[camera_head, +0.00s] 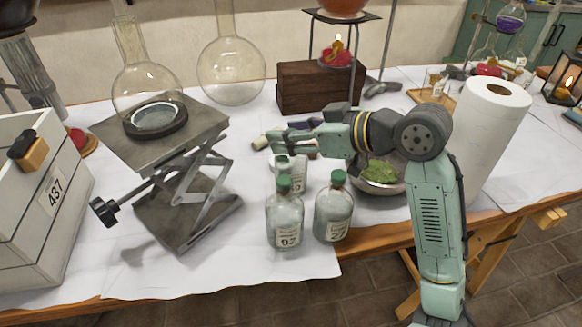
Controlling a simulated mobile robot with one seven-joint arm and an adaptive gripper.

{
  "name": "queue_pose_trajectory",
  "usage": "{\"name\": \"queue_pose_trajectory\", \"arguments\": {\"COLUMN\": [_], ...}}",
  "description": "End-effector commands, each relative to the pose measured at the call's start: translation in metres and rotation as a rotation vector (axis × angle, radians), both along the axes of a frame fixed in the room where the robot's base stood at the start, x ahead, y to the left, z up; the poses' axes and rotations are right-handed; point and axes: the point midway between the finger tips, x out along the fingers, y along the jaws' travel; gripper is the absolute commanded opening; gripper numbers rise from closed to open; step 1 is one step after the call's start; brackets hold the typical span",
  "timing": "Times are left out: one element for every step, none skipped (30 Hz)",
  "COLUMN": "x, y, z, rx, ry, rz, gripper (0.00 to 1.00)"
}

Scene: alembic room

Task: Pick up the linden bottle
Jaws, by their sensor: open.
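Two glass bottles with green caps stand upright near the table's front edge, the left bottle (285,222) beside the right bottle (333,212). A third pale, labelled bottle (299,183) stands just behind them, its top partly hidden by my gripper. The label names are too small to read, so I cannot tell which one is the linden bottle. My gripper (279,143) is open, pointing left, over or just behind the third bottle. I see nothing held between its fingers.
A metal lab jack (180,200) bearing a round flask (146,85) stands left of the bottles. A bowl of green leaves (380,178) and a paper roll (487,140) are to the right. A wooden box (310,88) is behind. White cloth lies bare left of the front bottles.

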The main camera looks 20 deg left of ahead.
Motion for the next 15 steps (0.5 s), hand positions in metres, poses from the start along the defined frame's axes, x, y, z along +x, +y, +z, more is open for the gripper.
{"name": "queue_pose_trajectory", "arguments": {"x": [0.0003, 0.0003, 0.0004, 0.0003, 0.0003, 0.0003, 0.0003, 0.0003, 0.0003, 0.0003, 0.0003, 0.0003, 0.0003, 0.0003, 0.0003], "y": [0.0007, 0.0008, 0.0007, 0.0006, 0.0006, 0.0006, 0.0006, 0.0005, 0.0005, 0.0004, 0.0004, 0.0004, 0.0004, 0.0003, 0.0003], "z": [-0.0003, -0.0005, -0.0004, -0.0004, -0.0004, -0.0004, -0.0004, -0.0003, -0.0003, -0.0003, -0.0003, -0.0003, -0.0003, -0.0002, -0.0002], "rx": [0.0, 0.0, 0.0, 0.001, 0.0, 0.0, 0.0, 0.0, 0.0, 0.0, 0.0, 0.0, 0.0, 0.0, 0.0], "ry": [0.0, 0.0, 0.0, -0.001, 0.0, 0.0, 0.0, 0.0, 0.0, 0.0, 0.0, 0.0, 0.0, 0.0, 0.0], "rz": [-0.001, -0.001, -0.001, -0.001, -0.001, -0.001, -0.001, -0.001, -0.001, -0.001, -0.001, -0.001, -0.001, -0.001, -0.001], "gripper": [0.43, 0.43, 0.43, 0.43, 0.43, 0.43, 0.41, 0.4, 0.37, 0.35, 0.33, 0.3, 0.28, 0.26, 0.23]}}
